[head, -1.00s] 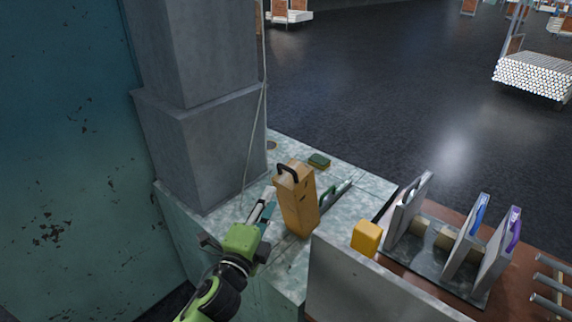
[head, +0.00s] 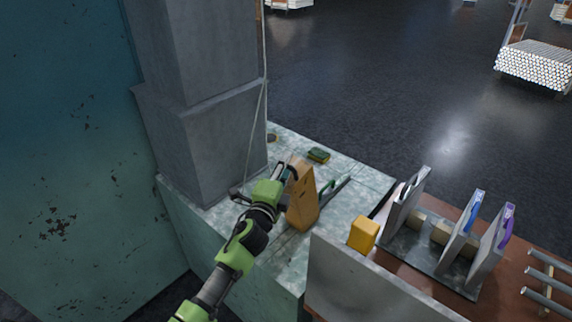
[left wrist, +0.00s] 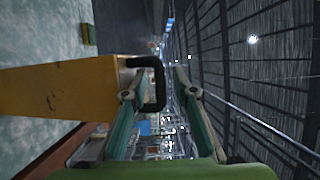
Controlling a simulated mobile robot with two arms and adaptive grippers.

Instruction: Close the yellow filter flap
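The yellow flap (head: 304,202) is a tall yellow-orange panel standing on the pale, mottled bench beside the grey column. A black handle (head: 292,172) is at its top. In the left wrist view the flap (left wrist: 70,88) enters from the left, and the black handle (left wrist: 160,82) reaches between my fingers. My left gripper (head: 279,171) is at the handle; it also shows in the left wrist view (left wrist: 156,82), its two green fingers apart on either side of the handle. I cannot tell whether a finger touches it. My right gripper is not in view.
The grey column (head: 222,145) rises just left of the flap. A green rail-like part (head: 334,187) lies behind it, and a small green block (head: 318,155) farther back. At right are a yellow block (head: 363,233), a grey wall (head: 365,280) and upright grey panels with coloured handles (head: 472,216).

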